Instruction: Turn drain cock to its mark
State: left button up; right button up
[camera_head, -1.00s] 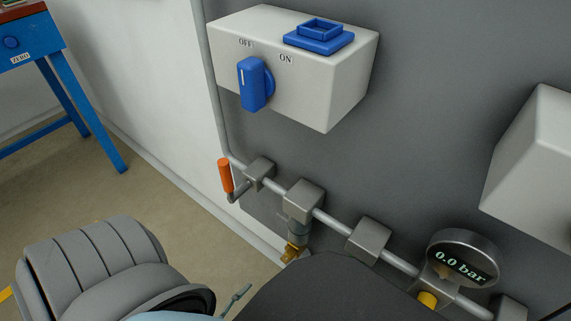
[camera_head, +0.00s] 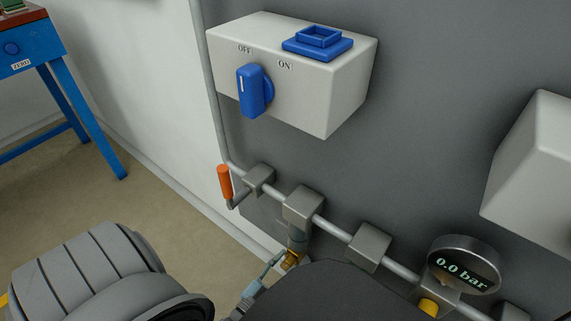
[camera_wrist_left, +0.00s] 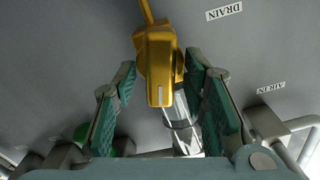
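The drain cock is a brass-yellow handle (camera_head: 292,258) under a grey block on the pipe in the head view, partly hidden by my arm and gripper. In the left wrist view the cock (camera_wrist_left: 158,62) shows large, with a white mark line on its face. A "DRAIN" label (camera_wrist_left: 224,11) is on the wall beside it. My left gripper (camera_wrist_left: 162,70) is open, its green-padded fingers on either side of the cock with visible gaps. In the head view the left gripper (camera_head: 272,268) is partly hidden beside the cock. My right gripper is not in view.
A pipe with several grey blocks runs along the wall. An orange-handled valve (camera_head: 225,182) is to the left, and a gauge (camera_head: 463,264) reading 0.0 bar is to the right. A white switch box (camera_head: 320,95) with a blue knob (camera_head: 252,91) is above.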

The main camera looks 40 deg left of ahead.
pick_arm(q)
grip_shut()
jog(key=shift+m, duration=0.4)
jog(key=m, duration=0.2)
jog(key=shift+d+m, duration=0.1)
jog(key=shift+m, duration=0.3)
jog(key=m, duration=0.3)
jog(key=shift+f+m, duration=0.1)
jog(key=shift+m, duration=0.2)
jog(key=m, duration=0.3)
jog(key=shift+f+m, duration=0.1)
jog(key=shift+m, duration=0.2)
jog(key=shift+f+m, duration=0.1)
jog(key=shift+m, duration=1.6)
